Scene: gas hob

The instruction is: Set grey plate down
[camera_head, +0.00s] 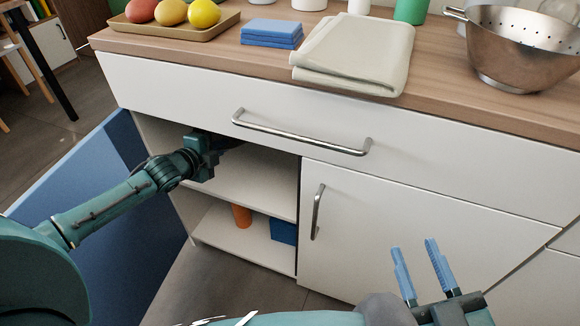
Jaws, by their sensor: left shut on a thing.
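My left gripper (218,146) reaches into the open cupboard (240,180), above its middle shelf and just under the drawer front. It is shut on a dark, thin thing, taken to be the grey plate (232,141), which is in shadow and mostly hidden by the gripper and the drawer front. I cannot tell whether the plate touches the shelf. My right gripper (414,246) is open and empty, with its two blue fingers apart in front of the closed right cupboard door.
The blue cupboard door (125,215) stands open at left, beside my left arm. An orange cup (241,215) and blue box (284,231) stand on the lower shelf. The counter above holds a fruit tray (160,38), blue cloths (272,33), a beige towel (355,50) and a colander (515,50).

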